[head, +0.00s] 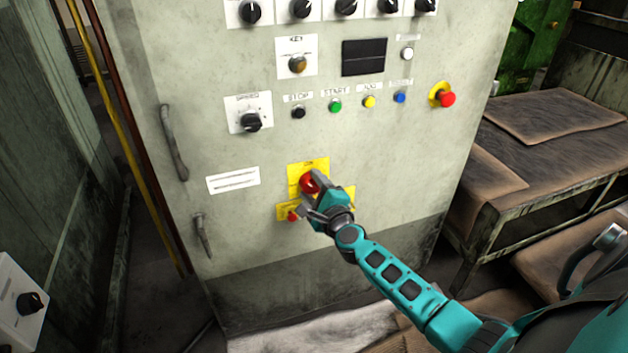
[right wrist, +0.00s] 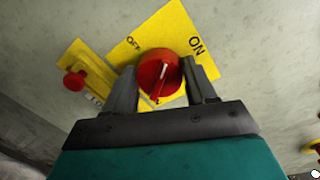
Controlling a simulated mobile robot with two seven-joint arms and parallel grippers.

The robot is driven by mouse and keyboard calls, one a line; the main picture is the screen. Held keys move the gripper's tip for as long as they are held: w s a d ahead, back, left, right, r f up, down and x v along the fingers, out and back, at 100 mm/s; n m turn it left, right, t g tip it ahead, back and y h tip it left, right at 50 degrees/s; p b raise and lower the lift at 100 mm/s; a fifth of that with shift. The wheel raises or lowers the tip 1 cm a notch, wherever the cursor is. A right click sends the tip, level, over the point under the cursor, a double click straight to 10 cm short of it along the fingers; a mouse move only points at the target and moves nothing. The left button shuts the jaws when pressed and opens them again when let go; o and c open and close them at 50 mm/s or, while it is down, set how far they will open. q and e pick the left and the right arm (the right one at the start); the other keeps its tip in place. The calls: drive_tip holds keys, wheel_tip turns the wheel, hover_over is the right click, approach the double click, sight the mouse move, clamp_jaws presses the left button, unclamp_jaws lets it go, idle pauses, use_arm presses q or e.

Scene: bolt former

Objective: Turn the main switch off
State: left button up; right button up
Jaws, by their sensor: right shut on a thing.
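The main switch is a red rotary knob (head: 308,183) on a yellow plate (head: 308,166) low on the front of the grey control cabinet. In the right wrist view the red knob (right wrist: 160,72) carries a white pointer line, and the yellow plate (right wrist: 180,30) reads OFF and ON. My right gripper (head: 314,190) is at the knob, with one finger on each side of it; in the right wrist view its fingers (right wrist: 165,85) flank the knob and are shut on it. The gripper hides part of the plate. My left gripper is not in view.
Above are several knobs, coloured buttons, a dark display (head: 364,57) and a red emergency button (head: 447,98). A worn table (head: 500,215) stands to the right.

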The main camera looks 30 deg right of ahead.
drive_tip(key=n+p, duration=0.3)
drive_tip(key=n, duration=0.2)
drive_tip(key=shift+a, duration=0.15)
drive_tip(key=n+p, duration=0.2)
drive_tip(key=n, duration=0.2)
drive_tip(key=shift+f+g+h, duration=0.15)
drive_tip(key=shift+g+h, duration=0.15)
drive_tip(key=shift+h, duration=0.1)
drive_tip(key=shift+n, duration=0.6)
drive_tip(key=o, duration=1)
drive_tip(key=shift+o, duration=0.2)
drive_tip(key=shift+s+p, duration=0.1)
drive_tip(key=shift+p, duration=0.2)
